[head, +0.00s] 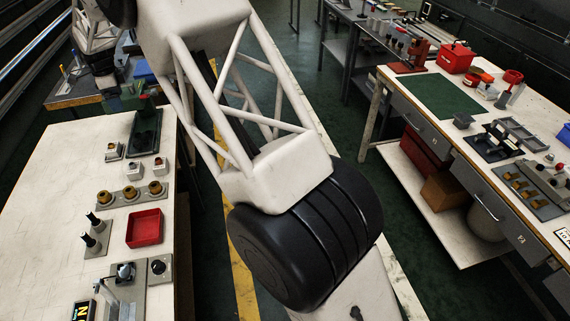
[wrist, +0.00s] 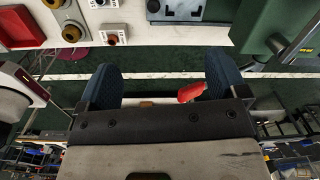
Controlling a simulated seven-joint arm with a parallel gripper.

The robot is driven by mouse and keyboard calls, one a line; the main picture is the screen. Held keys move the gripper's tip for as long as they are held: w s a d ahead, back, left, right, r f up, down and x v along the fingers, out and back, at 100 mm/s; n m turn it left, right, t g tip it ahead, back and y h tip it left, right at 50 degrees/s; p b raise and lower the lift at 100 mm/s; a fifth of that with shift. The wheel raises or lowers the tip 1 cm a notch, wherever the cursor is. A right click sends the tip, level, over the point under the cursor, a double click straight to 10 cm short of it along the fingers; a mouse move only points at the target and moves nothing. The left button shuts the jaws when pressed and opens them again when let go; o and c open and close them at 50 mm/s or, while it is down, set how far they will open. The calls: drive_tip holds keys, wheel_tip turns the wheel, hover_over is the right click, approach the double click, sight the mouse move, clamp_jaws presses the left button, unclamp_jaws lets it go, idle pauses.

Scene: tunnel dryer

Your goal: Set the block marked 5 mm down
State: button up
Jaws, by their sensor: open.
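No "5 mm" marking is legible in either view, so I cannot tell which block is meant. Several small light blocks with dark tops stand on the left bench in the head view, one a pale block (head: 135,172) and another beside it (head: 160,167). In the wrist view, a grey block with a red-brown top (wrist: 112,35) stands near the bench edge. My gripper (wrist: 163,82) shows in the wrist view with its two dark blue fingers wide apart. Nothing is held between them; the green floor shows through the gap. I cannot make out the fingers in the head view.
On the left bench (head: 60,190) are a red tray (head: 145,229), a plate with brown knobs (head: 118,205) and a dark tray (head: 145,133). A green machine (wrist: 270,25) rises right of the fingers. The right bench holds a green mat (head: 440,96). My arm hides the middle.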

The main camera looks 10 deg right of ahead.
drive_tip(key=s+d+r+n, duration=0.2)
drive_tip(key=s+d+r, duration=0.45)
drive_tip(key=d, duration=0.45)
drive_tip(key=s+d+r+n+t, duration=0.1)
drive_tip(key=s+d+r+n, duration=0.3)
drive_tip(key=s+d, duration=0.5)
drive_tip(key=s+d+r+n, duration=0.1)
drive_tip(key=s+d+r, duration=0.55)
drive_tip(key=d, duration=0.55)
drive_tip(key=s+d+n, duration=0.4)
drive_tip(key=s+d, duration=0.8)
drive_tip(key=s, duration=0.5)
drive_tip(key=s+d+f+n, duration=0.2)
drive_tip(key=s+d+f, duration=0.1)
drive_tip(key=s, duration=0.6)
drive_tip(key=s+d+f+n+t, duration=0.1)
drive_tip(key=s+d+f+n, duration=0.1)
drive_tip(key=s, duration=0.6)
drive_tip(key=shift+s+d+f+n, duration=0.3)
drive_tip(key=shift+s+d+f, duration=0.1)
drive_tip(key=shift+d+f, duration=0.25)
drive_tip(key=shift+r, duration=0.1)
